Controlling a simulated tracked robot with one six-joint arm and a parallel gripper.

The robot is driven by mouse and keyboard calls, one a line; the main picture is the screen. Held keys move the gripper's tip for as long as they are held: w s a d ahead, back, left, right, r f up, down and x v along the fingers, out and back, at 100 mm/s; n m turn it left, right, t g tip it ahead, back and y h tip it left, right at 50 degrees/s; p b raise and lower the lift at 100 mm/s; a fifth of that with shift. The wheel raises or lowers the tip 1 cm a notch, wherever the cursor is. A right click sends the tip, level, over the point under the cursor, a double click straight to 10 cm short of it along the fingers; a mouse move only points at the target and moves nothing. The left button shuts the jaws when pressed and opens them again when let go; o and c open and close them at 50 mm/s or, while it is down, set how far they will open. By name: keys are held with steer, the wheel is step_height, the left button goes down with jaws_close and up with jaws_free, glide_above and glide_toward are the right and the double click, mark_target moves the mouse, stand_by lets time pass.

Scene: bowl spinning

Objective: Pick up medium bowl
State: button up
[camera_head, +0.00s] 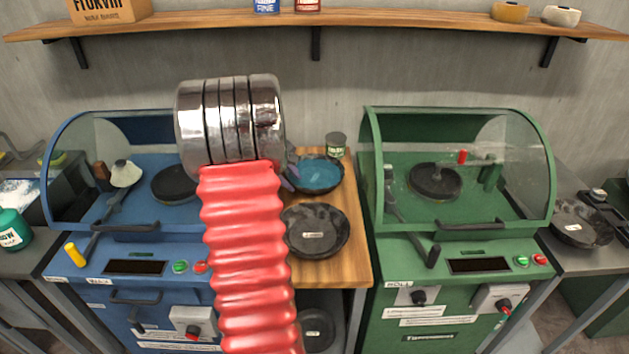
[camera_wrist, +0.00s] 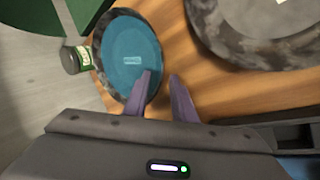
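A dark bowl with a blue inside and a pale label (camera_head: 318,176) sits at the back of the wooden table; it also shows in the wrist view (camera_wrist: 130,50). A larger dark grey bowl (camera_head: 316,238) lies in front of it and shows partly in the wrist view (camera_wrist: 255,45). The frames do not name which is medium. My gripper (camera_wrist: 162,76) is open and empty, with purple fingers at the blue bowl's rim. One finger overlaps the bowl's inside, the other is outside over the wood. Contact cannot be told. In the head view my arm mostly hides the gripper.
A green can (camera_head: 336,145) stands just behind the blue bowl. A blue machine (camera_head: 130,235) with a clear hood stands left, a green machine (camera_head: 455,235) right. Another dark bowl (camera_head: 317,330) is on a lower shelf. A dark bowl (camera_head: 575,232) rests at far right.

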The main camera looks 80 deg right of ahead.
steer(key=shift+x, duration=1.45)
steer(key=shift+c, duration=0.2)
jaws_close()
